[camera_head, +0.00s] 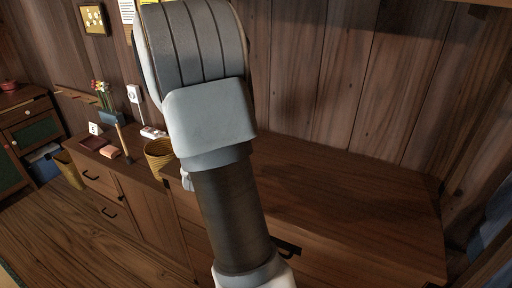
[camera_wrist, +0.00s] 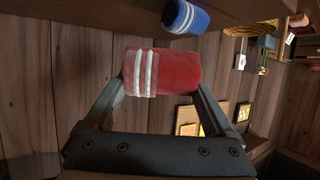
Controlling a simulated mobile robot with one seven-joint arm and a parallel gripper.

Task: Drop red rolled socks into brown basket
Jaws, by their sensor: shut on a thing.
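The red rolled socks (camera_wrist: 178,72), with white stripes at the left end, are in the wrist view between the fingers of my gripper (camera_wrist: 163,80). My gripper is shut on them. A woven yellow-brown basket (camera_head: 155,163) stands on the wooden cabinet left of my arm in the head view, partly hidden by the arm. The basket also shows at the top of the wrist view (camera_wrist: 252,29), apart from the socks. In the head view my arm hides my gripper and the red socks.
Blue rolled socks (camera_wrist: 185,17) with white stripes lie near the basket in the wrist view. The cabinet top (camera_head: 340,190) is clear on the right. Small boxes, a flower pot (camera_head: 110,117) and a thin upright stick (camera_head: 123,142) stand left of the basket. A plank wall (camera_head: 330,80) rises behind.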

